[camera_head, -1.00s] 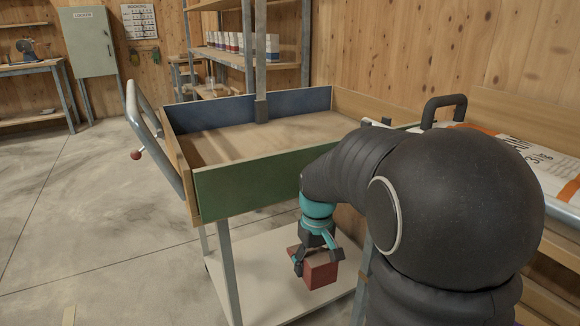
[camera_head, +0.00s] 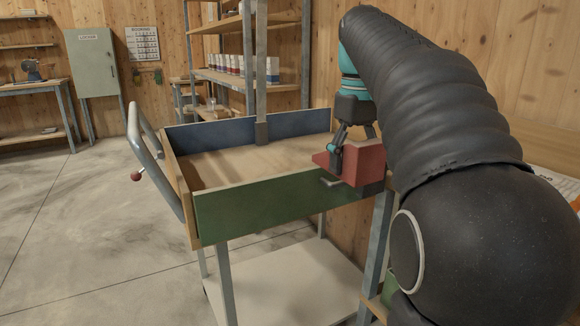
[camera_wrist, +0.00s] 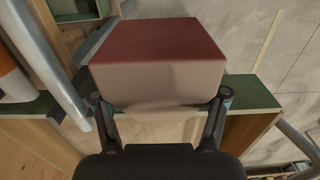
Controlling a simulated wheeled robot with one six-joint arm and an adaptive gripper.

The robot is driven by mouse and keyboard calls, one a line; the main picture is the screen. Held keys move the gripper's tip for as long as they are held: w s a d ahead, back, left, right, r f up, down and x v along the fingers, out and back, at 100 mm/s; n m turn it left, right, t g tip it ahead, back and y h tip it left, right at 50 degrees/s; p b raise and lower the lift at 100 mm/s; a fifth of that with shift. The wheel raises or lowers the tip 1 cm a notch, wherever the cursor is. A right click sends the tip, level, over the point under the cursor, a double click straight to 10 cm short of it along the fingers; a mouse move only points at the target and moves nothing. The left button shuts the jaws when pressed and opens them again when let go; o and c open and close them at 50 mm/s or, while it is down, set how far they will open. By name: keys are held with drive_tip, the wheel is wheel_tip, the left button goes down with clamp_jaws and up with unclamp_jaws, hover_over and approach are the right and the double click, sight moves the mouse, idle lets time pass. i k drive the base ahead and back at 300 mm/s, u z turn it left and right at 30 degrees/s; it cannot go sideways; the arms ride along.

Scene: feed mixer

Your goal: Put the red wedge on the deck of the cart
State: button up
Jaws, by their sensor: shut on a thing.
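The red wedge (camera_head: 362,162) is in my gripper (camera_head: 354,142), which is shut on it. In the head view the wedge is at the near right corner of the cart, at about the height of the green side board (camera_head: 262,208). I cannot tell whether it touches the board. The cart's upper deck (camera_head: 240,166) is a bare brown tray with raised boards, to the left of the wedge. In the wrist view the wedge (camera_wrist: 158,50) fills the upper middle, between the two fingers (camera_wrist: 160,100).
A grey upright post (camera_head: 261,75) appears at the tray's far side. The cart has a grey push handle (camera_head: 152,150) on the left and an empty white lower shelf (camera_head: 290,280). A wooden wall (camera_head: 430,50) is at the right. Open floor (camera_head: 75,220) lies at the left.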

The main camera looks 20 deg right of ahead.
sight(285, 169)
drive_tip(key=i, duration=1)
